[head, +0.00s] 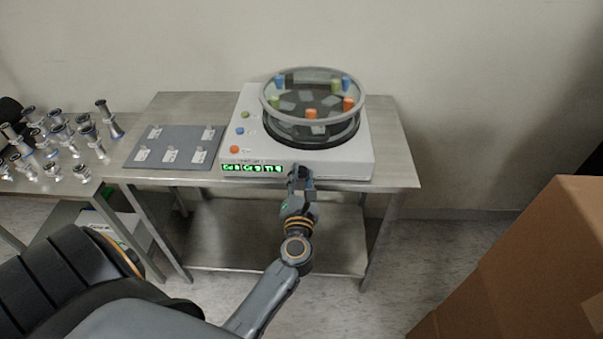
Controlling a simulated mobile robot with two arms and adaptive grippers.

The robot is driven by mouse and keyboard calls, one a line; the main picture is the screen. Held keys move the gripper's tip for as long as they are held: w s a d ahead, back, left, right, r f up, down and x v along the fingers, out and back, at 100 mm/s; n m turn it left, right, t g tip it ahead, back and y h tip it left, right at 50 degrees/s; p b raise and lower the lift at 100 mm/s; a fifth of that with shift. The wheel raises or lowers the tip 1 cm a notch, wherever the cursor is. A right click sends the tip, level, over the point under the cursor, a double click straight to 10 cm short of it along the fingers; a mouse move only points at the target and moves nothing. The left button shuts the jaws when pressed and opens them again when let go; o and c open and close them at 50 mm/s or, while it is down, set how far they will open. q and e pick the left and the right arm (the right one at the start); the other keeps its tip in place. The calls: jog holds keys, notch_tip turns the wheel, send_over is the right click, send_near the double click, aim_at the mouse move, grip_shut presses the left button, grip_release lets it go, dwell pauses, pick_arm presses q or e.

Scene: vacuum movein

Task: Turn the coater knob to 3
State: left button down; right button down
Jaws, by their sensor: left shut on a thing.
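The coater (232,108) is a white box on the metal table, with a round clear-lidded chamber (313,112) on top. Its front shows a green lit display (252,168). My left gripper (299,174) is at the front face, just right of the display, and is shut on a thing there. The coater knob is hidden behind the gripper, so its setting cannot be read. My right gripper is not in view.
A grey panel (187,133) with several small white pieces lies left of the coater. Several metal fittings (58,122) stand on the left table. A cardboard box (540,265) stands at the lower right. Floor between is clear.

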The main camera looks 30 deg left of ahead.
pick_arm(q)
jog(key=m+p, duration=0.2)
jog(key=shift+r+m, duration=0.25)
jog(key=shift+m, duration=0.15)
jog(key=m+p, duration=0.3)
jog(key=m, duration=0.1)
jog(key=m+p, duration=0.2)
jog(key=m, duration=0.2)
jog(key=shift+f+p, duration=0.1)
jog(key=shift+p, duration=0.25)
jog(key=shift+f+m+p, duration=0.1)
jog(key=shift+m+p, duration=0.7)
jog(key=shift+m, duration=0.7)
jog(key=c, duration=1)
grip_release()
jog(key=shift+w+f, duration=0.1)
